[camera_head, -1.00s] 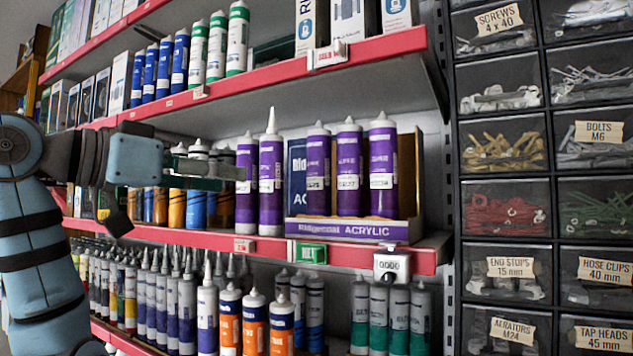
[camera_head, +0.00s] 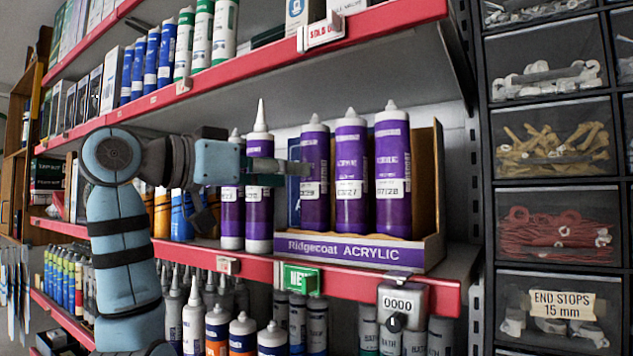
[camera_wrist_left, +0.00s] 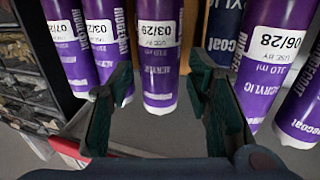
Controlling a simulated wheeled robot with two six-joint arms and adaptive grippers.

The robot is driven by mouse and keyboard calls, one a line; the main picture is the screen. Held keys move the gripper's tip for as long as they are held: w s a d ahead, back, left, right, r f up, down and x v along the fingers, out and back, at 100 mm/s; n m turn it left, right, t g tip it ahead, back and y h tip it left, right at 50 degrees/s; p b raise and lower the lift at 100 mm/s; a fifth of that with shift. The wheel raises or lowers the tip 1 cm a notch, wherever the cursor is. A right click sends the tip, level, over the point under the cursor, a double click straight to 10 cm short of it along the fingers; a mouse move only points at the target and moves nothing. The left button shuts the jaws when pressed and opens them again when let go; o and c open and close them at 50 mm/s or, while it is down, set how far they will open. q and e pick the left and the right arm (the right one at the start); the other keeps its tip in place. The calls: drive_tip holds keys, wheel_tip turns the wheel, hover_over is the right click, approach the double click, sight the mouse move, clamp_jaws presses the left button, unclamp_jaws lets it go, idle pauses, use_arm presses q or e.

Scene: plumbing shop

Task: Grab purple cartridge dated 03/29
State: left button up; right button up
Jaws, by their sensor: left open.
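The purple cartridge dated 03/29 (camera_head: 315,208) stands upright at the left end of the cardboard display tray (camera_head: 350,250). In the left wrist view the same cartridge (camera_wrist_left: 161,85) shows its 03/29 label between the two fingers. My right gripper is not in view.
In the tray, cartridges dated 03/27 (camera_head: 351,165) and 07/28 (camera_head: 392,165) stand to the right. Two purple cartridges stand left of the tray, the nearer dated 06/28 (camera_head: 259,190). A red shelf edge (camera_head: 345,279) runs below, another above. Drawers (camera_head: 555,225) stand at right.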

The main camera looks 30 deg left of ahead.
sight(315, 184)
use_arm(q)
drive_tip(key=p+x, duration=0.1)
drive_tip(key=x, duration=0.4)
drive_tip(key=shift+w+d+r+p, duration=0.15)
drive_tip(key=shift+p, duration=0.15)
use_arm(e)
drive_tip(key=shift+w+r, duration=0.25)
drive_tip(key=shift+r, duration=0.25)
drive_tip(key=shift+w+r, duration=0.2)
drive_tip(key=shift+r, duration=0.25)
use_arm(q)
clamp_jaws()
